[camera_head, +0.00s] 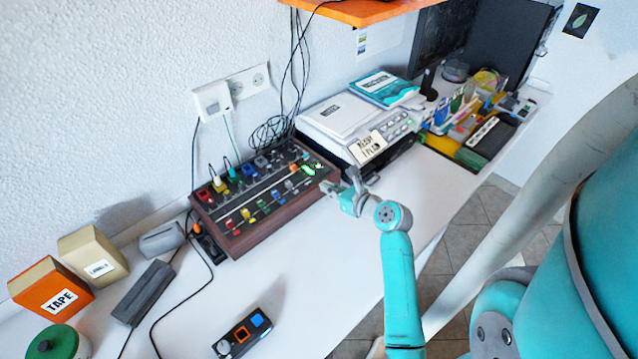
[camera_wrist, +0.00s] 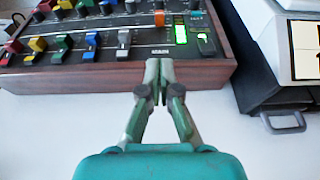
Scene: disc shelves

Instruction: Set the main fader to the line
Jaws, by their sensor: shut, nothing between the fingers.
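The mixer (camera_head: 284,213) is a dark panel in a brown wooden case on the white desk, with several coloured fader caps. In the wrist view, a MAIN label (camera_wrist: 159,51) is near the panel's front edge. An orange cap (camera_wrist: 159,19) stands above it and appears to be the main fader; a grey cap (camera_wrist: 123,39) is to its left. I cannot make out the line clearly. My gripper (camera_head: 341,190) is shut and empty at the right end of the mixer; in the wrist view its tips (camera_wrist: 159,66) overlap the case's front wall. Contact is unclear.
Green lit indicators (camera_wrist: 181,31) are right of the orange cap. A light-grey device (camera_head: 345,120) with papers stands behind and right of the mixer. Cables rise behind the mixer. A small black box (camera_head: 243,334) lies in front, with clear desk around it.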

